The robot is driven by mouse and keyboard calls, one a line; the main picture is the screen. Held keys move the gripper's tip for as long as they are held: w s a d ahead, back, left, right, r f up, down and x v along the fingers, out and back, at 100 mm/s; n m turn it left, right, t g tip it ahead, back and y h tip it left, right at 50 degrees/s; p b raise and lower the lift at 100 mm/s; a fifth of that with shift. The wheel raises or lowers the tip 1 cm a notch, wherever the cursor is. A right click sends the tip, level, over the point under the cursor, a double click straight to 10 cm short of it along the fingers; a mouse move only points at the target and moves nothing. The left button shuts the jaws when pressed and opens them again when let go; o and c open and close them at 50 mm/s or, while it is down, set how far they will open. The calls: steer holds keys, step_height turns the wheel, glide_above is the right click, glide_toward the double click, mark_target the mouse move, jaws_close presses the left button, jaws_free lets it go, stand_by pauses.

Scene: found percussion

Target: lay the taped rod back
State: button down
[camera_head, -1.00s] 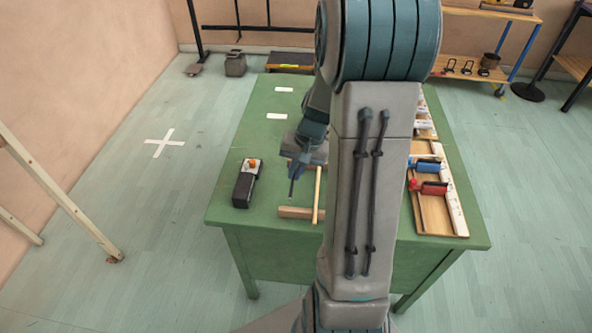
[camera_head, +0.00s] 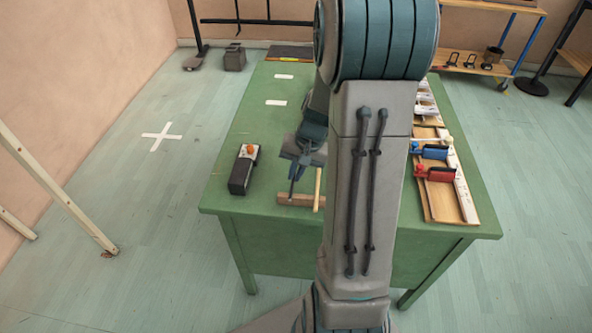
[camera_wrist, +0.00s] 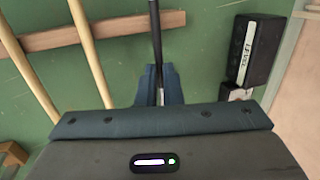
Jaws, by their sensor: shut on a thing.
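My gripper (camera_head: 297,168) is above the near left part of the green table, pointing down, shut on a thin dark rod (camera_wrist: 157,42). In the wrist view the rod runs from between the fingers across the wooden bar (camera_wrist: 50,38). In the head view the rod's lower end appears at the bar (camera_head: 288,199); I cannot tell whether it touches. Two light wooden rods (camera_wrist: 90,52) lie across the bar to the left of the held rod. One light rod (camera_head: 318,190) shows in the head view. No tape is clear on the held rod.
A black box (camera_head: 240,176) with an orange knob and a label stands left of the bar; it also shows in the wrist view (camera_wrist: 250,48). Wooden trays (camera_head: 427,205) with red and blue clamp-like pieces line the right side. Two white patches lie farther back.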

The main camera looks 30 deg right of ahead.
steer(key=shift+f+b, duration=0.25)
steer(key=shift+b, duration=0.1)
stand_by(0.3)
steer(key=c, duration=1.5)
jaws_free()
steer(key=p+v, duration=0.1)
steer(key=v, duration=1.3)
steer(key=shift+f, duration=0.1)
steer(key=s+a+r+n+h+p, duration=0.1)
steer(key=s+a+r+n+p, duration=0.1)
steer(key=s+a, duration=0.4)
steer(key=s+a+r+n+t+h+p, duration=0.1)
steer(key=s+a+r+n, duration=0.3)
steer(key=a, duration=0.5)
steer(key=shift+s+n+t+h+p, duration=0.35)
steer(key=shift+s+p, duration=0.4)
steer(key=shift+s, duration=0.45)
